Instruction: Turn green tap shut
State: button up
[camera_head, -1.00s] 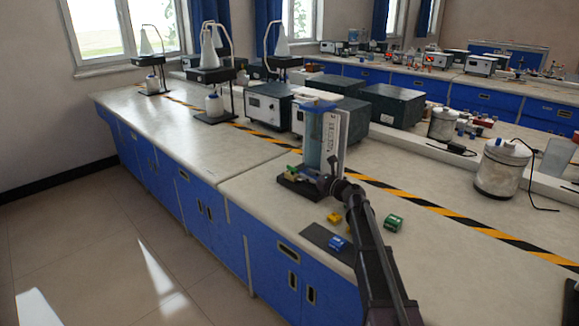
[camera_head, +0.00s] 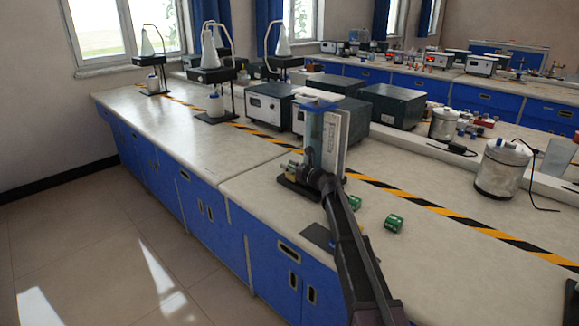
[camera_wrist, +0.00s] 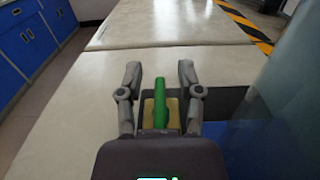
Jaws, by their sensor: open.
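The green tap (camera_wrist: 160,102) shows in the wrist view as an upright green handle over a yellowish body (camera_wrist: 172,112). It stands between the two fingers of my gripper (camera_wrist: 160,83), which is open with a gap on both sides of the handle. I cannot tell whether either finger touches it. In the head view the tap's body (camera_head: 291,168) shows low at the left of a clear blue-tinted column (camera_head: 314,140) on a dark base (camera_head: 298,188). My arm hides the front of the column's foot, and the fingertips are hard to make out there.
The column rises close on the right in the wrist view (camera_wrist: 290,110). A green block (camera_head: 394,223) and another green piece (camera_head: 354,202) lie on the bench (camera_head: 450,255). A dark mat (camera_head: 318,236) lies at the front edge. The bench left of the column is clear.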

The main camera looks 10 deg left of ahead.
grip_shut()
